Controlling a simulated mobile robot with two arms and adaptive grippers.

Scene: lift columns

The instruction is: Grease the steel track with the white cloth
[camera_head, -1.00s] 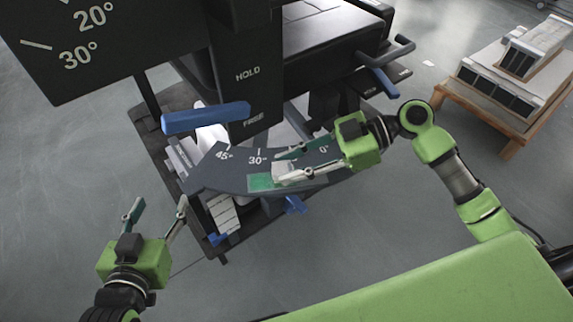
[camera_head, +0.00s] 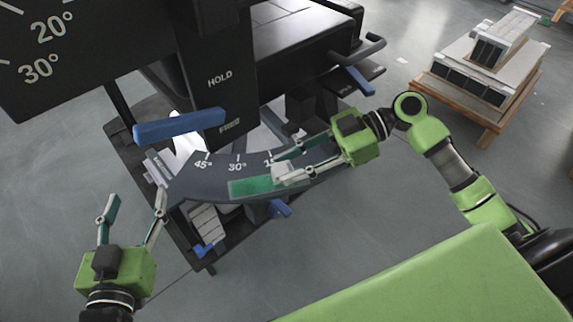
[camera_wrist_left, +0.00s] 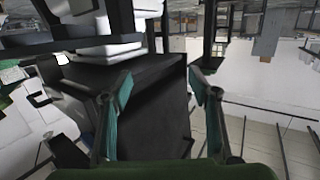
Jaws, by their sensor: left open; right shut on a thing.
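The steel track is a dark grey curved plate (camera_head: 205,180) with angle marks, in the middle of the head view. A green band (camera_head: 250,187) lies along its front part. My right gripper (camera_head: 285,165) is shut on the white cloth (camera_head: 281,174), a small whitish piece at the right end of the green band. The cloth appears to rest on the track; the fingers partly hide it and the track's right end. My left gripper (camera_head: 135,205) is open and empty, at the lower left beside the track's left end. Its two fingers stand apart in the left wrist view (camera_wrist_left: 162,85).
A blue lever (camera_head: 180,126) and a black column marked HOLD (camera_head: 217,75) stand behind the track. A blue knob (camera_head: 281,208) sits below it. A pallet with pale boxes (camera_head: 480,75) is at the upper right.

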